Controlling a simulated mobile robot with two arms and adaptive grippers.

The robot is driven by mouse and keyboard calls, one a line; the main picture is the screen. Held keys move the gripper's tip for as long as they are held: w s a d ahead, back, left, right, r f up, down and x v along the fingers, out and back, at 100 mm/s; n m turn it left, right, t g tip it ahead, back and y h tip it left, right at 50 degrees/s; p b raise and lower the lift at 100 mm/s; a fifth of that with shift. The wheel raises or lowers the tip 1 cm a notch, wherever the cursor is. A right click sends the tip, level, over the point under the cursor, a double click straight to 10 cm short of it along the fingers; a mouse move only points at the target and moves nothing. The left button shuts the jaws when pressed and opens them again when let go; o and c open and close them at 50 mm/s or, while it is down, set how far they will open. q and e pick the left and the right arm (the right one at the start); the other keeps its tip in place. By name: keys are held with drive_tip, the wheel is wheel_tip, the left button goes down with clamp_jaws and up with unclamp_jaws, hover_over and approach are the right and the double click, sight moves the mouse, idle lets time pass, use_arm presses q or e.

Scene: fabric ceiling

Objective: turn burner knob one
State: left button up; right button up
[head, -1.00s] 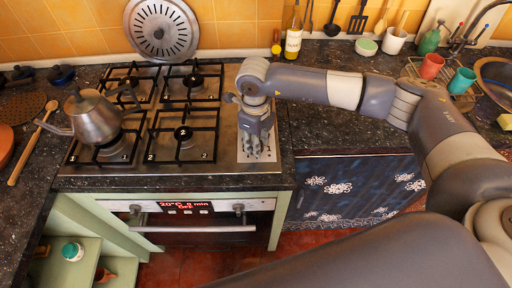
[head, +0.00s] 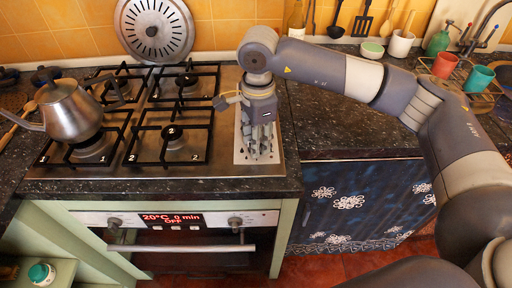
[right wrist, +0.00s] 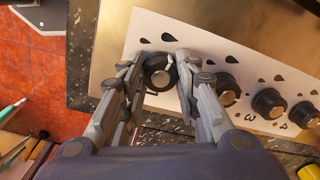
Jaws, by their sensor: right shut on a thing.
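My right gripper (head: 262,152) reaches down onto the control panel (head: 239,153) at the right side of the hob. A white mark shows at the knob's edge. Its number is hidden. More black knobs (right wrist: 222,88) (right wrist: 270,102) continue the row to the right, with numbers beside some. My left gripper is not in view.
A metal kettle (head: 70,112) stands on the front left burner, marked 1. The front right burner (head: 173,137), marked 2, is bare. The oven display (head: 172,221) reads 20°C, 0 min, OFF. The counter (head: 340,125) right of the hob is clear beneath my arm.

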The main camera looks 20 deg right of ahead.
drive_tip(key=shift+w+d+r+n+b, duration=0.1)
drive_tip(key=shift+n+b, duration=0.8)
drive_tip(key=shift+n, duration=0.1)
drive_tip(key=shift+r, duration=0.1)
drive_tip(key=o, duration=0.8)
drive_tip(key=shift+o, duration=1.3)
wheel_tip(320, 180, up, 12)
drive_tip(key=shift+s, duration=0.3)
